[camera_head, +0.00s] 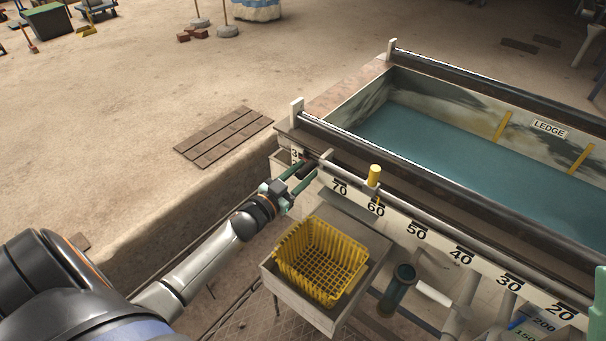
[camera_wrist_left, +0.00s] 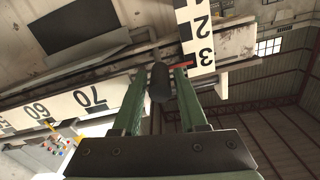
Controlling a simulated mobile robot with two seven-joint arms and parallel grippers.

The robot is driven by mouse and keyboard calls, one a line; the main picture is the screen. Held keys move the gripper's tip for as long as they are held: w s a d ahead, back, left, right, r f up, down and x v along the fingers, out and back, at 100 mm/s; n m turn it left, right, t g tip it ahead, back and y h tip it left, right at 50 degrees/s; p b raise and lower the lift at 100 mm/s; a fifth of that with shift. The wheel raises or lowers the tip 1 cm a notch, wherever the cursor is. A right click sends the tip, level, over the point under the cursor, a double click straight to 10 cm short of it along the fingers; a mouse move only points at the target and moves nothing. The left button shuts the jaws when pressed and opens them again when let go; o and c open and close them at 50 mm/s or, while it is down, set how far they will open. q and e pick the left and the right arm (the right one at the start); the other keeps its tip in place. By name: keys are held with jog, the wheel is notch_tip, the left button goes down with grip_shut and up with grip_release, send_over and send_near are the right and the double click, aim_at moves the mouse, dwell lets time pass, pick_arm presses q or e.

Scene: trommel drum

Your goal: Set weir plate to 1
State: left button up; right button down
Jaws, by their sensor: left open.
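A thin red pointer (camera_wrist_left: 182,65) sits beside the 3. A dark rounded handle (camera_wrist_left: 158,82), seemingly the weir plate's, stands between my left gripper's fingers. My left gripper (camera_head: 306,170) is open, its green fingers either side of the handle; contact cannot be told. The plate itself is mostly hidden. My right gripper is not recognisable in view.
A long scale (camera_head: 419,231) runs along the trough's near side, with a yellow knob (camera_head: 374,175) on the rail above. Teal water (camera_head: 440,140) lies in the trough. A green piece (camera_head: 598,305) stands at the right edge.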

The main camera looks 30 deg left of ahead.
pick_arm(q)
jog(key=shift+c, duration=0.4)
grip_shut()
dwell(1.0)
